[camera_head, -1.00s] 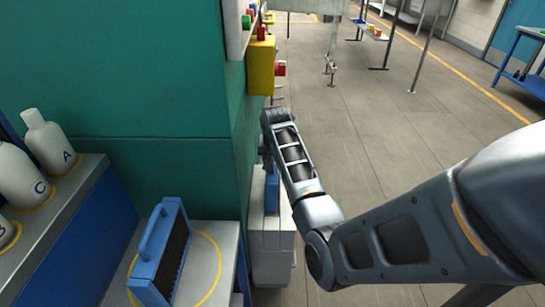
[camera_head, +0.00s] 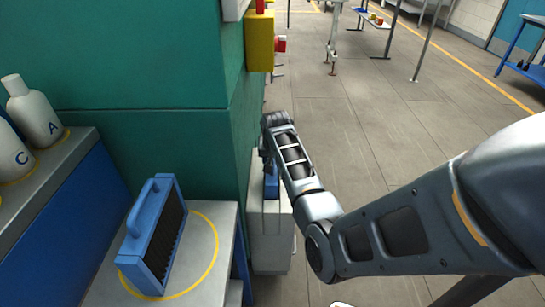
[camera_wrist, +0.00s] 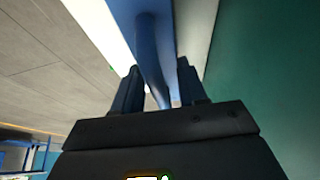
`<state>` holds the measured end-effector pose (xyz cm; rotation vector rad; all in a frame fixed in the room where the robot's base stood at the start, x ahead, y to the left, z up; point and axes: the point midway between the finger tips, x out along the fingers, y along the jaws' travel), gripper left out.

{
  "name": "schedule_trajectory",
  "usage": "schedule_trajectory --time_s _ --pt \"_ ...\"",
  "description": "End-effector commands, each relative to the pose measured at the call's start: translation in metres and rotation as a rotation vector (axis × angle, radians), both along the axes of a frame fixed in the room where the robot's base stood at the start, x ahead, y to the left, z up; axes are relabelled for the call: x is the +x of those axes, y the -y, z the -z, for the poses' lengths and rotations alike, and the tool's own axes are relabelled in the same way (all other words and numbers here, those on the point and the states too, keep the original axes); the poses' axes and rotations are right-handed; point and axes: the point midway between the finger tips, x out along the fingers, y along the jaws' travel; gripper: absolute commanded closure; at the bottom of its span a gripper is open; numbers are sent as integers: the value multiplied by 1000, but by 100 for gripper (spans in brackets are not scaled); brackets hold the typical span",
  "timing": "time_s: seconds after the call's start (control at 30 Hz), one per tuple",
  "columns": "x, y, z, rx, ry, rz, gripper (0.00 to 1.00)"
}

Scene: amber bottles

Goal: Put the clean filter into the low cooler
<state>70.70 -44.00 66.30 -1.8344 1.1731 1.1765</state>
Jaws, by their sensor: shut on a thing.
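My gripper (camera_head: 267,160) reaches down beside the green wall and is shut on a blue handle. In the wrist view the handle (camera_wrist: 150,45) passes between the two dark fingers (camera_wrist: 158,88). The handle belongs to a blue filter (camera_head: 271,184), taken as the clean filter; its pleats are hidden. It shows at the top of a pale grey box (camera_head: 270,240), apparently the low cooler. I cannot tell how deep it sits in the box. Another blue-framed filter (camera_head: 153,236) with dark pleats stands upright on a grey shelf inside a yellow ring.
White bottles marked A (camera_head: 36,112) and C (camera_head: 10,155) stand on a ledge at the left. A yellow box (camera_head: 260,42) with a red button juts from the green wall (camera_head: 165,140) above my gripper. The floor (camera_head: 370,150) to the right is mostly open.

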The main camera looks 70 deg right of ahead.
Motion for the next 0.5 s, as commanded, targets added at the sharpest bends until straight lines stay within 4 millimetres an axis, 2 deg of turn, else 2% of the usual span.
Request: schedule_trajectory --time_s 0.2,0.5 --pt "0 0 23 1 0 0 100" --pt "0 0 40 0 0 0 100"
